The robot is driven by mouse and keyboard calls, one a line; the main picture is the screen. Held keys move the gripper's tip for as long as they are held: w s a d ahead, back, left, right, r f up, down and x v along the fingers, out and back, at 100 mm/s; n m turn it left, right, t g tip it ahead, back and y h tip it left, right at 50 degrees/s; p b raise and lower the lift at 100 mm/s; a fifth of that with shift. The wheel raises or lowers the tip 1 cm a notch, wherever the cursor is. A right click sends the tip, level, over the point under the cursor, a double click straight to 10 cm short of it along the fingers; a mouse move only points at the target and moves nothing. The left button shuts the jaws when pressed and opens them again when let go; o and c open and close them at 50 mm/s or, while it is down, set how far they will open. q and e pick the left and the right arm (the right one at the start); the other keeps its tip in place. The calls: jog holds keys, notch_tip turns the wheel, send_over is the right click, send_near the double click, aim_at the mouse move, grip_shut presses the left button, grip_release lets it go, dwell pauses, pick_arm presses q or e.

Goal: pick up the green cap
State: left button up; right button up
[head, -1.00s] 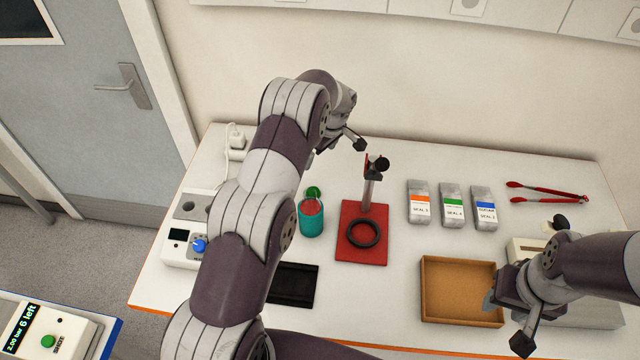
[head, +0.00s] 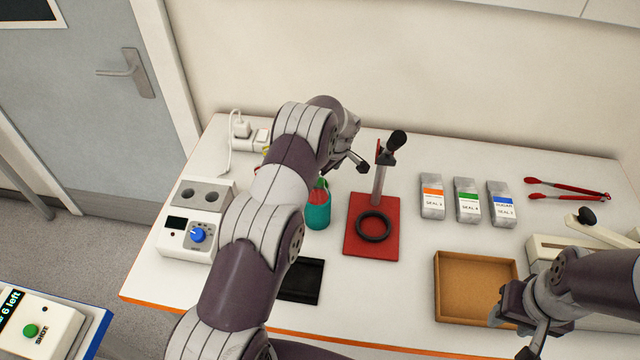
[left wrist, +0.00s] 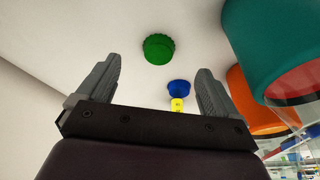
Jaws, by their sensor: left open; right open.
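The green cap (left wrist: 158,48) lies on the white surface in the left wrist view, ahead of and between the fingertips of my left gripper (left wrist: 158,68). The fingers are apart with nothing between them. In the head view my left forearm hides much of the area, and only a dark finger of that gripper shows past the wrist. A small green patch shows behind the teal cup (head: 317,212), and I cannot tell whether it is the cap. My right gripper (head: 513,327) is open and empty near the front right of the table.
A blue cap (left wrist: 179,88) lies near the green one. The teal cup (left wrist: 262,45) and an orange container (left wrist: 250,108) stand close on the right. A red stand (head: 362,243) with a black ring, several seal packs (head: 467,205) and a brown tray (head: 440,300) occupy the table.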

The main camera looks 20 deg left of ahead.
pick_arm(q)
jog(key=p+x, duration=0.1)
jog(key=x, duration=0.3)
jog(key=shift+w+p, duration=0.2)
jog(key=shift+p, duration=0.15)
jog(key=shift+f, duration=0.3)
